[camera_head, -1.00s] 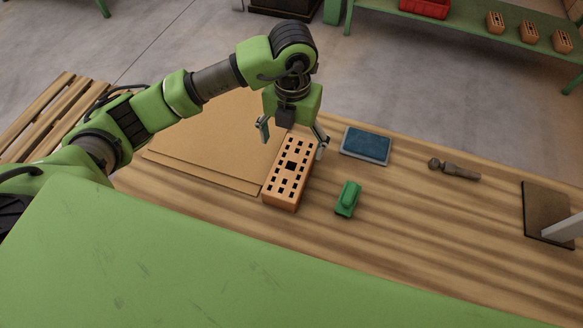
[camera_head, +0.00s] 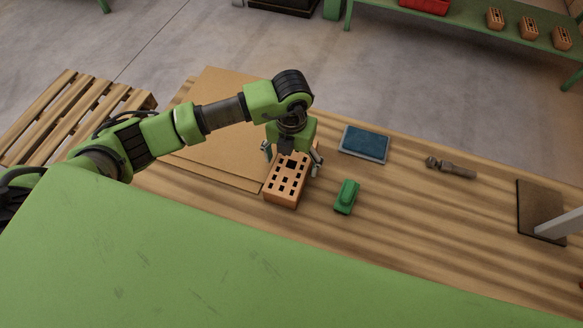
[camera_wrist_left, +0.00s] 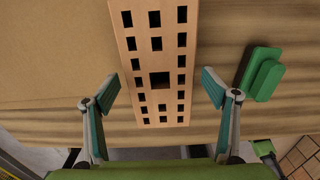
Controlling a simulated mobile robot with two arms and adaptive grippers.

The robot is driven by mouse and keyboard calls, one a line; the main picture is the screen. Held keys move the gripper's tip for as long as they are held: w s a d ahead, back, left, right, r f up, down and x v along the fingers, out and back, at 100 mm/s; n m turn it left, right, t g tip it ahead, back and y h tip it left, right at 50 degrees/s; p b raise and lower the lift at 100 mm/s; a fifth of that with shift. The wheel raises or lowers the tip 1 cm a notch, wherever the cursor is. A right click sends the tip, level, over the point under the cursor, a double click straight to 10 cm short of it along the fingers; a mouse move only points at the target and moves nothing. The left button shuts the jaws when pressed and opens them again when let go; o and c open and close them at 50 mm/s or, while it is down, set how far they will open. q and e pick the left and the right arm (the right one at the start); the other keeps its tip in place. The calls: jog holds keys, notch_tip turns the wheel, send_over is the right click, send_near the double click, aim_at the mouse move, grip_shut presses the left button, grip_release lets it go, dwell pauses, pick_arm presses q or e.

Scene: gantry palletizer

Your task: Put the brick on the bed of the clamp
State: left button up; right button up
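The orange perforated brick (camera_head: 284,186) lies on the wooden table, close to the edge of a brown board. My left gripper (camera_head: 292,158) is over the far part of the brick, pointing down, with its fingers open on either side. In the left wrist view the brick (camera_wrist_left: 155,60) runs between the two spread fingers (camera_wrist_left: 161,90), with a gap visible on each side. A dark plate (camera_head: 538,208) with a pale grey part over it is at the right end of the table; I cannot tell whether it is the clamp's bed. My right gripper is not in view.
A green block-like tool (camera_head: 346,197) lies just right of the brick. A blue-topped tray (camera_head: 364,144) and a hammer-like tool (camera_head: 451,168) lie farther right. The brown board (camera_head: 215,150) is to the left. Table between tool and plate is clear.

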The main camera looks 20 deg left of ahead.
pick_arm(q)
jog(key=c, duration=1.2)
jog(key=shift+w+r, duration=0.1)
jog(key=c, duration=0.6)
jog(key=shift+r, duration=0.15)
